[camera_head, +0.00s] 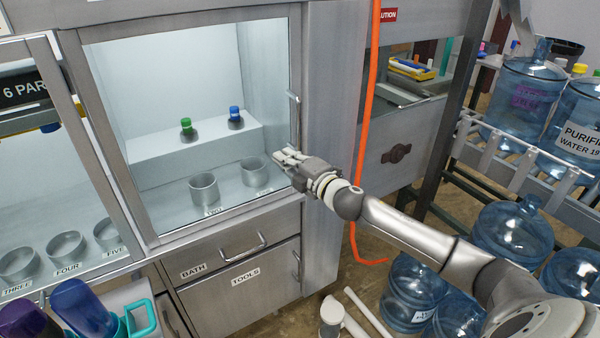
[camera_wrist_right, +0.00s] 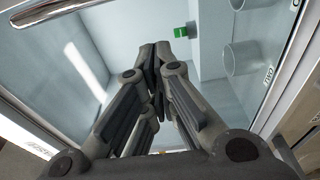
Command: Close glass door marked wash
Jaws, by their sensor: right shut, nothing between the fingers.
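The glass door (camera_head: 150,110) has a metal frame and covers the front of a lit cabinet, flush or nearly flush; I cannot tell if a small gap remains. No wash label is readable. Its upright handle (camera_head: 294,120) is on the right edge. My right gripper (camera_head: 281,158) is at the lower right of the door, below the handle, with its fingers together and empty. I cannot tell whether it touches the door. In the right wrist view the closed fingers (camera_wrist_right: 155,52) point toward the cabinet interior. My left gripper is out of view.
Behind the glass are a green-capped bottle (camera_head: 187,128), a blue-capped bottle (camera_head: 236,118) and metal cups (camera_head: 204,188). Drawers marked BATH (camera_head: 243,240) and TOOLS are below. An orange hose (camera_head: 372,90) hangs right of the cabinet. Water jugs (camera_head: 512,232) fill the right side.

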